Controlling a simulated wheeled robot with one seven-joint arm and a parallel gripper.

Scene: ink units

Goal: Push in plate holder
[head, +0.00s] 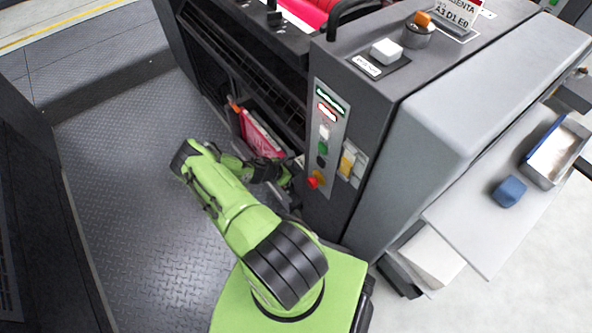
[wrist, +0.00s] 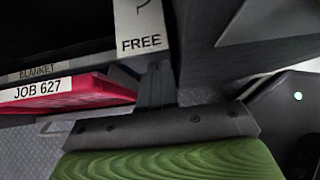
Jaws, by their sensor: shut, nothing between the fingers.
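The magenta plate (head: 260,135), in what looks like the plate holder, sits at a low opening in the press side in the head view. In the wrist view, its magenta edge (wrist: 75,92) is at the left, with a "JOB 627" label. How far the holder stands out is unclear. My gripper (head: 286,168) is low beside the press, right of the plate in the head view. In the wrist view its narrow dark fingers (wrist: 156,84) are together and empty, to the right of the magenta edge. Contact with the holder cannot be told.
The press control panel (head: 325,140) with its red knob (head: 316,180) is close to my arm. A "FREE" label (wrist: 140,44) and a "BLANKET" strip (wrist: 37,71) show in the wrist view. The tread-plate floor (head: 130,190) to the left is clear.

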